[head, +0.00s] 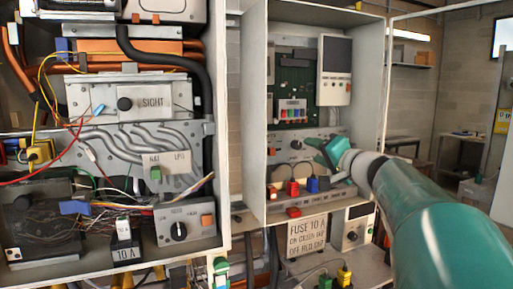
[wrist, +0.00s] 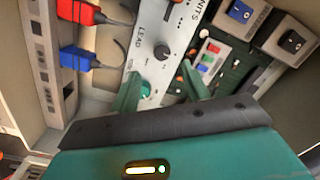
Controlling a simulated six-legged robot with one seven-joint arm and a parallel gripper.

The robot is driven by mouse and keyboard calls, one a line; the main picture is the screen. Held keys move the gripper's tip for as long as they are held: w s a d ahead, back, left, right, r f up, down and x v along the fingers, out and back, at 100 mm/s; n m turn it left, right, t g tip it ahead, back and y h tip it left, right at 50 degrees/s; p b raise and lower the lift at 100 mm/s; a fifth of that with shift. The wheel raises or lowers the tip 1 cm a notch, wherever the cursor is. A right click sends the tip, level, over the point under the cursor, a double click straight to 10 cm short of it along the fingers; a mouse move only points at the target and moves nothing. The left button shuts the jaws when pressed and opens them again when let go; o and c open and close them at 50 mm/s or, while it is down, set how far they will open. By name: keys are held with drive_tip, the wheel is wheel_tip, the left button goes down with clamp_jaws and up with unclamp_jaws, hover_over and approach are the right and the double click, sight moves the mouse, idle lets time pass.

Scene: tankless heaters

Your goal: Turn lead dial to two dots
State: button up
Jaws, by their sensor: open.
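In the wrist view a grey panel strip carries the printed word LEAD, with a dark round dial (wrist: 161,52) beside it. In the head view a dark dial (head: 296,145) shows on the panel, left of my gripper (head: 322,150). My gripper also shows in the wrist view (wrist: 160,76), with its two green fingers apart and nothing clearly held between them. The dial lies just beyond the fingertips, apart from them. A small greenish round part (wrist: 145,87) shows beside the left finger, partly hidden. The dial's dot marks are too small to read.
Red (head: 293,187) and blue (head: 312,185) plugs sit below the panel. A circuit board (head: 288,72) and a white meter (head: 335,70) are above it. The cabinet's side walls bound the space. An open cabinet of wires and pipes stands at left.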

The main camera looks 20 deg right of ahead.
sight(299, 146)
drive_tip(key=w, duration=0.5)
drive_tip(key=shift+w+a, duration=0.3)
drive_tip(key=c, duration=1)
